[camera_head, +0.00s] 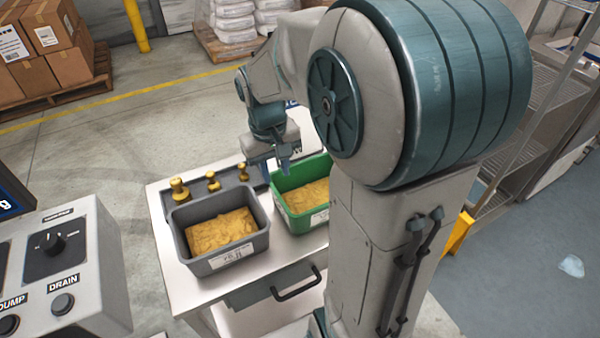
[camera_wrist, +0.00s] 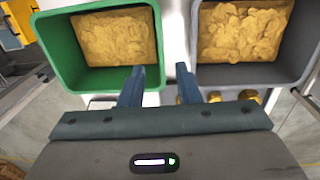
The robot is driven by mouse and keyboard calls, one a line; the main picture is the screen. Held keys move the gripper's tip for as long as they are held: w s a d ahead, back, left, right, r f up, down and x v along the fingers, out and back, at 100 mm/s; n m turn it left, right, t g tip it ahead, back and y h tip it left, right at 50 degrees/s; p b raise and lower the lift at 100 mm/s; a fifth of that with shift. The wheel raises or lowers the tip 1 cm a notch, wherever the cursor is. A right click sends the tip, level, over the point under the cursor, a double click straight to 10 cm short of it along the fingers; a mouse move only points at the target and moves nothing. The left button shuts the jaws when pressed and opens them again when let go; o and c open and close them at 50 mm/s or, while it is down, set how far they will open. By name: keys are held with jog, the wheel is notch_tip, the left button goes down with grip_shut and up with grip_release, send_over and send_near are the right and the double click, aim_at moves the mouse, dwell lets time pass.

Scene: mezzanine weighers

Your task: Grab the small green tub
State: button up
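The small green tub (camera_head: 307,224) stands on the white cart top, filled with a yellow, crumbly material and carrying a white label on its front. It also shows in the wrist view (camera_wrist: 62,50) at the upper left. My gripper (camera_head: 283,165) is above the tub's back left rim. In the wrist view my gripper (camera_wrist: 160,72) is open, with a gap between its two blue fingers. Its left finger overlaps the tub's near right corner in the picture, and its right finger lies over the gap towards the grey tub. I cannot tell whether any finger touches the tub. Part of the tub is hidden behind my arm.
A grey tub (camera_head: 262,243) of similar yellow material stands just left of the green one. Several brass weights (camera_head: 213,182) sit in a dark holder behind it. A control panel (camera_head: 62,265) is at the lower left, and wire shelving (camera_head: 535,130) stands at right.

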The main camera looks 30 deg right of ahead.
jog(key=f, duration=0.9)
jog(key=d+f, duration=0.1)
jog(key=f, duration=0.3)
jog(key=shift+f, duration=0.4)
jog(key=shift+w, duration=0.1)
grip_shut()
